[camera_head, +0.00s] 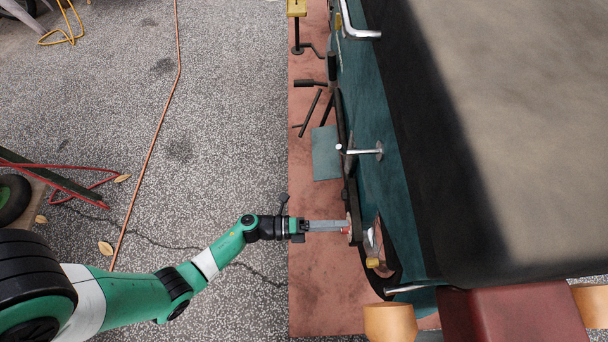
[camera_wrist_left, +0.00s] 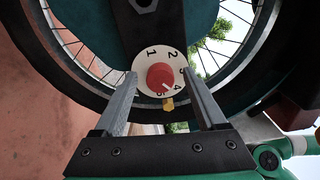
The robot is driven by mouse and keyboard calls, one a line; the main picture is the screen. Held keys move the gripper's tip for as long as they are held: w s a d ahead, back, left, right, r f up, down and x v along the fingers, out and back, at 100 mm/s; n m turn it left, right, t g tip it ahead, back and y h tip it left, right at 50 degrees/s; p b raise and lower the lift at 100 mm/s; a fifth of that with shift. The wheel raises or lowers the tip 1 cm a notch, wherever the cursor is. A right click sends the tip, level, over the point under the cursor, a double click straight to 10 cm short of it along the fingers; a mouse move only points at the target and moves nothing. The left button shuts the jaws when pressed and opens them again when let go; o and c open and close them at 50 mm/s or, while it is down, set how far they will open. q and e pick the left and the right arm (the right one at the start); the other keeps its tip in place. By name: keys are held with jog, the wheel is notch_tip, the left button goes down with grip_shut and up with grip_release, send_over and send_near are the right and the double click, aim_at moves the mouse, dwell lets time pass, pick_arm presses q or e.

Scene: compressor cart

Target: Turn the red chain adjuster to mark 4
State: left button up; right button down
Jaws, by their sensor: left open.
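The red chain adjuster (camera_wrist_left: 160,78) is a round red knob on a white dial (camera_wrist_left: 151,51) numbered 1 to 5. A short pale line on the knob points down and right, seemingly between 4 and 5. In the head view a bit of the adjuster (camera_head: 346,230) shows at the tip of my left gripper (camera_head: 340,226). In the left wrist view my left gripper (camera_wrist_left: 158,75) is open, with one finger on each side of the knob and a gap on both sides. My right gripper is not in view.
A spoked wheel (camera_wrist_left: 84,62) stands behind the dial, with a small yellow piece (camera_wrist_left: 168,104) just below it. The teal cart body (camera_head: 375,190) stands on a reddish mat (camera_head: 312,275). Orange cylinders (camera_head: 389,322) are nearby. Speckled floor (camera_head: 190,120) is mostly free on the left.

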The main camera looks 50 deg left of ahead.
pick_arm(q)
jog(key=p+v, duration=0.3)
jog(key=v, duration=0.8)
jog(key=shift+s, duration=0.2)
jog(key=shift+a, duration=0.1)
jog(key=shift+r, duration=0.1)
